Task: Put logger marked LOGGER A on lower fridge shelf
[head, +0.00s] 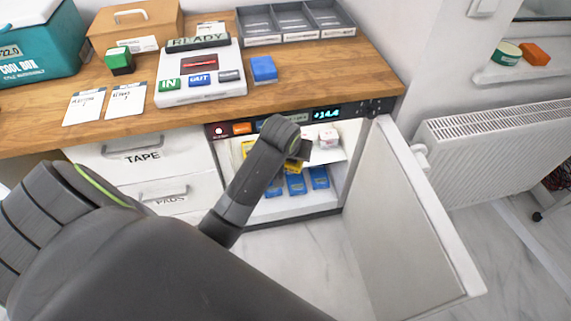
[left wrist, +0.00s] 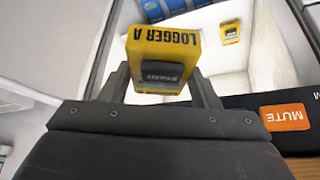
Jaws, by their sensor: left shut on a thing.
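My left gripper (left wrist: 163,88) is shut on a yellow logger (left wrist: 160,42) marked LOGGER A, its label upside down in the left wrist view. In the head view my left arm reaches to the open fridge, and its wrist hides most of the gripper (head: 301,151). A bit of yellow below it (head: 293,168) seems to be the held logger. The lower fridge shelf (head: 290,208) bears several blue packs (head: 296,184). The upper shelf (head: 326,154) is white. Another yellow object (left wrist: 231,31) stands inside the fridge. My right gripper is out of view.
The fridge door (head: 405,215) stands open to the right. A control strip with an orange MUTE button (left wrist: 285,117) runs along the fridge top. White items (head: 328,138) sit on the upper shelf. The wooden counter (head: 340,75) overhangs the fridge. A radiator (head: 490,150) is on the right.

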